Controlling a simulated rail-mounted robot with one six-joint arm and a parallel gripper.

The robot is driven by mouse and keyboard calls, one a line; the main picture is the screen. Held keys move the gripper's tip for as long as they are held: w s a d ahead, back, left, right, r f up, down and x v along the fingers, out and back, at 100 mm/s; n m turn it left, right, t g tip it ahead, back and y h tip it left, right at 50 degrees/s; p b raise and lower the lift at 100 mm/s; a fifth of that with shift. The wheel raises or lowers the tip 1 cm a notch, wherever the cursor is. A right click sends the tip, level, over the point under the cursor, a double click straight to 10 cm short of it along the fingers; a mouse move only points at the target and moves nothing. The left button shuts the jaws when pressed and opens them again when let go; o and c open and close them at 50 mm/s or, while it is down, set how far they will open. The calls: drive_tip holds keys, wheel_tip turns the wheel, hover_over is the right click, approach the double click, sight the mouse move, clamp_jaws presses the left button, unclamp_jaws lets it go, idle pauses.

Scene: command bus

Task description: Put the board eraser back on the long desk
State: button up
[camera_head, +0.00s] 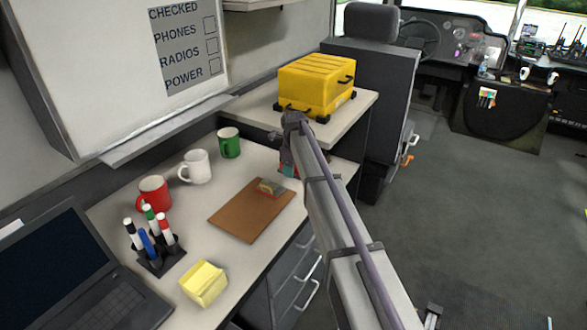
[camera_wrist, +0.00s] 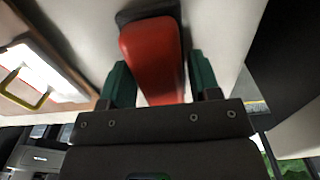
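The board eraser (camera_wrist: 152,55) shows in the wrist view as a red block with a dark base. It lies between the two green fingertips of my gripper (camera_wrist: 160,82), which sit close on both its sides. In the head view my gripper (camera_head: 289,167) is at the right part of the long desk (camera_head: 175,235), just right of the brown clipboard. Only a bit of red and teal shows there, the rest hidden behind my arm. I cannot tell whether the eraser touches the desk top.
The clipboard (camera_head: 235,222) with a small coloured item lies left of my gripper. Red (camera_head: 154,195), white (camera_head: 196,167) and green (camera_head: 229,143) mugs, a marker holder (camera_head: 160,262), yellow notes (camera_head: 203,284) and a laptop (camera_head: 70,280) stand further left. A yellow case (camera_head: 315,85) sits on the raised shelf behind.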

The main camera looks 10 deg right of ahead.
drive_tip(key=o, duration=0.3)
wheel_tip(320, 180, up, 13)
drive_tip(key=p, duration=1.3)
drive_tip(key=s+n, duration=0.8)
drive_tip(key=s, duration=0.4)
drive_tip(key=s+n, duration=0.9)
drive_tip(key=s, duration=0.3)
drive_tip(key=s+n, duration=0.9)
drive_tip(key=s, duration=0.4)
drive_tip(key=shift+d+f+b, duration=0.1)
drive_tip(key=shift+f+b, duration=0.25)
